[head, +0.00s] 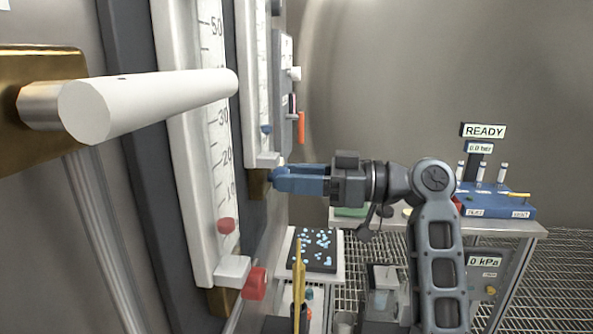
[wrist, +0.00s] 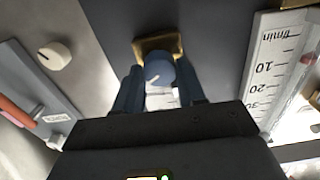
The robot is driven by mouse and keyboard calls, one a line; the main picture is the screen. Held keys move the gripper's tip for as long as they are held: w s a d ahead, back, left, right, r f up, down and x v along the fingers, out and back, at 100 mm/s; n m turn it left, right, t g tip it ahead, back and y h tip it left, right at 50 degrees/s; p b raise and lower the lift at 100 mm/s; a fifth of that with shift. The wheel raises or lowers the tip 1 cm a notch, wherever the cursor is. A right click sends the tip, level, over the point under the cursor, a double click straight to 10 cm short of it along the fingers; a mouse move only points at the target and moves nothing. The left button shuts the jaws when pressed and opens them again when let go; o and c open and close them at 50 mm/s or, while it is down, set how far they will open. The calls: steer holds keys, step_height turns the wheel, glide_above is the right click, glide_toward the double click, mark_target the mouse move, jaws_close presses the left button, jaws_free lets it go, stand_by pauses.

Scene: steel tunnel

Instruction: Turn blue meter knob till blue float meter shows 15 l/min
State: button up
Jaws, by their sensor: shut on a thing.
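The blue knob (wrist: 158,73), with a pale pointer line, sits on a brass block (wrist: 150,45) below the blue float meter (head: 258,70). My gripper (head: 280,178) is shut on this knob, one finger on each side in the wrist view (wrist: 158,88). The blue float (head: 266,129) sits in the lower part of the blue meter's scale in the head view. That scale is too small and oblique to read. In the wrist view my gripper body hides most of the blue meter.
The red float meter (head: 200,130) stands nearer, with a red float (head: 226,225) and red knob (head: 254,284). A thick white handle (head: 150,100) juts out at the left. A panel with a white dial (wrist: 54,56) and orange lever (head: 301,127) lies beyond. A bench (head: 500,228) stands behind my arm.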

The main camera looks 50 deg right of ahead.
steer(key=shift+m+p, duration=0.7)
steer(key=shift+m, duration=0.8)
steer(key=shift+f, duration=0.1)
steer(key=o, duration=1.1)
steer(key=shift+c, duration=0.2)
steer(key=b+v, duration=0.1)
steer(key=v, duration=0.6)
steer(key=shift+s+d+b, duration=0.25)
steer(key=shift+b, duration=0.1)
